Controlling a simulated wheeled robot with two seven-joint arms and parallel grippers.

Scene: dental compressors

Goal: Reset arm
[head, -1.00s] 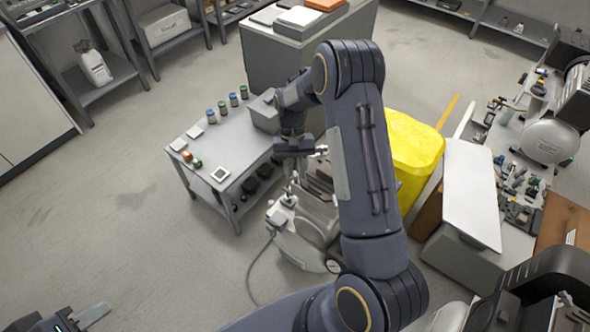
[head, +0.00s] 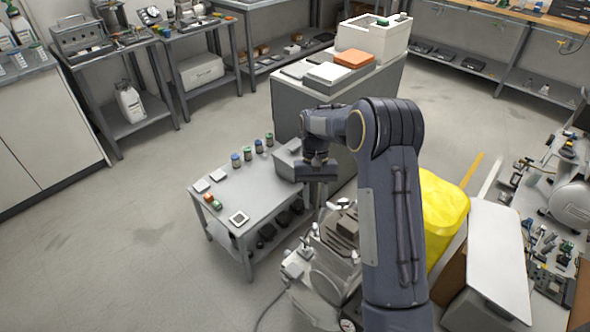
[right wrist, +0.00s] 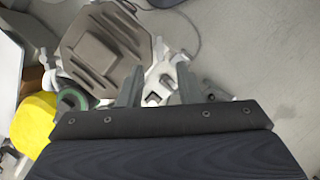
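My right arm reaches up and over the middle of the head view. Its gripper (head: 317,178) hangs above the gap between the small grey table and the white-and-grey compressor (head: 322,275). In the right wrist view the two fingers of this gripper (right wrist: 158,88) stand apart with nothing held between them. The compressor (right wrist: 108,48) lies below and beyond the fingers, its brown-grey ribbed cover showing. My left gripper is not in view.
A small grey table (head: 252,197) with jars and small parts stands left of my right gripper. A grey cabinet (head: 330,92) is behind it. The floor at left is clear.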

